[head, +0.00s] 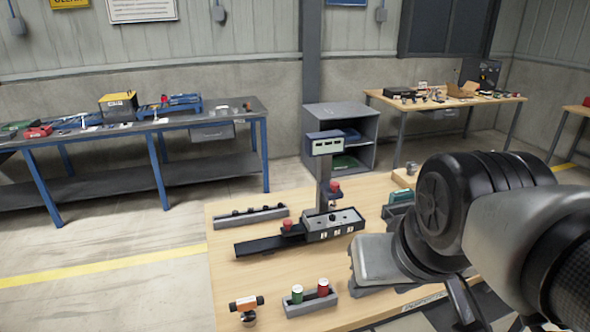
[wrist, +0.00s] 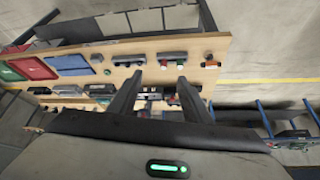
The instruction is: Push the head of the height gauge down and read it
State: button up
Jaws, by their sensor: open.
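The height gauge stands on the wooden bench in the head view, a grey column with a pale display box (head: 326,146) on top. A small red part, apparently its head (head: 334,187), sits low on the column, above a dark base (head: 332,226) with pale squares on its front. A long black rail (head: 268,244) with a red knob runs left from the base. My gripper (wrist: 156,84) is open and empty in the wrist view, its two dark fingers apart above the bench. The base seems partly visible between the fingers, small and unclear. In the head view my arm hides the fingertips.
A grey rack (head: 250,215) holds small dark parts behind the rail. A holder (head: 311,302) with a green and a red cylinder and an orange-black device (head: 247,305) stand in front. Red (wrist: 33,68) and blue (wrist: 68,64) trays lie left in the wrist view.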

aim_at(331, 189)
jog(key=i+l+u, duration=0.15)
jog(key=l, duration=0.2)
jog(key=i+l+u, duration=0.2)
jog(key=l, duration=0.2)
jog(key=i+l+u, duration=0.15)
jog(key=l, duration=0.25)
jog(key=i, duration=0.05)
